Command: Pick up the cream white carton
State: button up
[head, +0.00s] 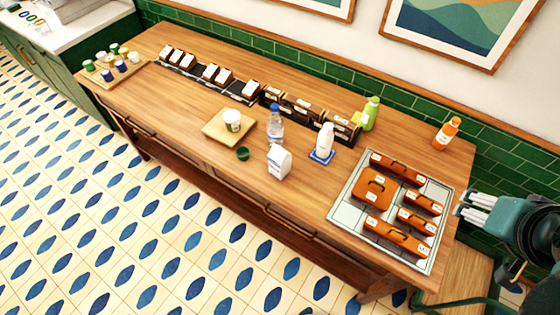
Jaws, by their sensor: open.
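The cream white carton (279,162) stands upright near the front edge of the wooden counter, around its middle, in the head view. It has a gabled top and small dark print on its front. My gripper (464,204) is at the right edge of the view, beyond the right end of the counter. Its pale fingers point left and are open, with nothing between them. It is far from the carton, with the tray of orange cases between them.
A clear bottle with a blue cap (275,124) stands just behind the carton. A small green cup (242,153) is to its left, and a white bottle on a blue coaster (321,158) to its right. A grey tray (345,208) holds several orange cases. A wooden board (212,128) bears a cup.

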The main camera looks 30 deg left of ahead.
jog(key=shift+c, duration=0.3)
dwell(0.5)
jog(key=w+a+n+g+y, duration=0.15)
jog(key=w+a+n, duration=0.5)
jog(key=a, duration=0.65)
jog(key=n+g, duration=0.5)
jog(key=n, duration=0.1)
send_over(280, 149)
jog(key=w+d, duration=0.3)
jog(key=d, duration=0.3)
jog(key=w+d, duration=0.3)
jog(key=d, duration=0.4)
notch_tip(280, 149, down, 11)
jog(key=s+a+f+n, duration=0.1)
jog(key=s+a+f, duration=0.1)
jog(key=a+f, duration=0.1)
jog(key=s+a+f+n+h, duration=0.1)
jog(key=a+f, duration=0.2)
jog(key=a, duration=0.3)
jog(key=s+a+f+n, duration=0.1)
jog(key=s+a+f, duration=0.1)
jog(key=a+f, duration=0.1)
jog(key=shift+s+a+f+n+g+h, duration=0.25)
jog(key=shift+s+a+n+g, duration=0.1)
jog(key=shift+a, duration=0.3)
jog(key=shift+a+f, duration=0.15)
